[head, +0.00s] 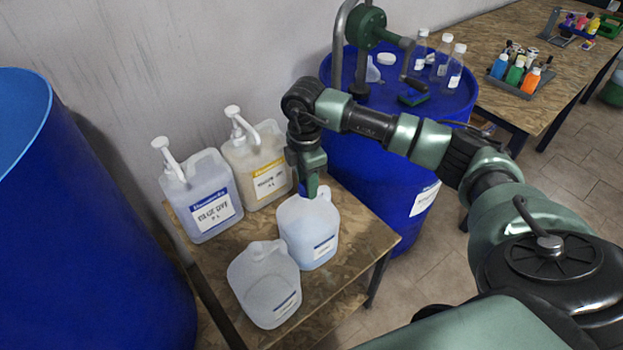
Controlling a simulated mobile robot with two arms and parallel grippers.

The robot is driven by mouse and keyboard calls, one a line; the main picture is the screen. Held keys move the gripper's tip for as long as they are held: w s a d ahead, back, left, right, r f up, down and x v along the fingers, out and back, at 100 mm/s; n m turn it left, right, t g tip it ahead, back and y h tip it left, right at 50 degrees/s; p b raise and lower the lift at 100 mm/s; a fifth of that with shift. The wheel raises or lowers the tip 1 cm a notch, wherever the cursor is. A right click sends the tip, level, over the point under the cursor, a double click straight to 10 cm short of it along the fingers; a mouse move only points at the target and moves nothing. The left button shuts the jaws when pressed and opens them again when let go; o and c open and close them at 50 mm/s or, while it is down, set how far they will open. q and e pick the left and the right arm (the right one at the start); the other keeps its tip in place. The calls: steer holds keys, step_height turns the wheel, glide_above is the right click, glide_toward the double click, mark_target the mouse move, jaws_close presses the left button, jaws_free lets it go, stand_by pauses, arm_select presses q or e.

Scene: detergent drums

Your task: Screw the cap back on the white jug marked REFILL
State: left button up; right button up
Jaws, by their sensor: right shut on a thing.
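A whitish jug (308,232) with pale blue contents and a small label stands on the wooden table. My right gripper (308,190) points down over the top of this jug, shut on a small blue cap (302,188). The cap is at the jug's neck; I cannot tell whether it rests on the neck or is just above it. A second white jug (264,283) stands in front of it to the left, with no cap visible. The label words on both are too small to read, so I cannot tell which is REFILL. My left gripper is out of view.
Two pump jugs, one blue-labelled (202,200) and one yellow-labelled (258,165), stand behind on the table (358,226). A blue drum (375,170) with bottles on top stands close behind, another (70,230) at the left. The table's right front corner is clear.

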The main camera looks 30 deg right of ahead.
steer(key=m+p, duration=0.1)
steer(key=m, duration=0.1)
steer(key=m+p, duration=0.1)
steer(key=m, duration=0.1)
steer(key=shift+s+a+f, duration=0.1)
steer(key=shift+s, duration=0.1)
steer(key=shift+f+m, duration=0.1)
steer(key=shift+m, duration=0.7)
steer(key=o, duration=1.1)
steer(key=shift+w, duration=0.1)
steer(key=shift+r+p, duration=0.35)
steer(key=shift+p, duration=0.15)
